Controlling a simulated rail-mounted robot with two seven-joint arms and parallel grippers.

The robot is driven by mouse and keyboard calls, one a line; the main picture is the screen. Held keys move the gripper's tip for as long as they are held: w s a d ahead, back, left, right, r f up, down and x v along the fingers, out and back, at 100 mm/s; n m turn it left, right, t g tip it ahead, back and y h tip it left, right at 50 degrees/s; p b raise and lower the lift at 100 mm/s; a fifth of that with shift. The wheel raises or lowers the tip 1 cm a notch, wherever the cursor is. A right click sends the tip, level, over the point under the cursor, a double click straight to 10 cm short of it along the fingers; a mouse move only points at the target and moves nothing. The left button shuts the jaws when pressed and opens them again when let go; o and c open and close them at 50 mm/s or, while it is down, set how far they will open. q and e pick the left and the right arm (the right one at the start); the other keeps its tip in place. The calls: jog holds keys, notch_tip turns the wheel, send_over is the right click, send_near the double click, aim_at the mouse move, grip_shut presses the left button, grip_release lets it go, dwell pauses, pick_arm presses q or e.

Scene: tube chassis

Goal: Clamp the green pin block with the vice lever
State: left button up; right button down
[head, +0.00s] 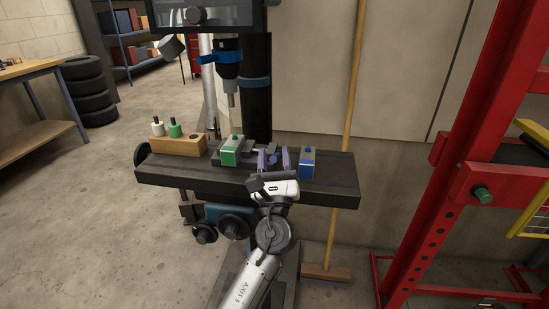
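My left gripper (273,156) has purple fingers and reaches in over the table's front edge, right of the green block. Its fingers are apart. A small bluish part, perhaps the vice lever (273,155), shows between them; I cannot tell whether they touch it.
A blue-fronted block (307,163) stands close right of my gripper. A wooden holder (178,146) with white and green pegs is at the left of the dark table (335,175). The drill chuck (229,75) hangs above. A red frame (440,160) stands at right.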

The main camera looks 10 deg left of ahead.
pick_arm(q)
jog(key=shift+s+d+f+p, duration=0.1)
jog(key=shift+s+f+p, duration=0.25)
jog(key=shift+s, duration=0.15)
jog(key=p+v, duration=0.3)
jog(key=v, duration=0.9)
jog(key=shift+s+f, duration=0.25)
jog(key=shift+s, duration=0.05)
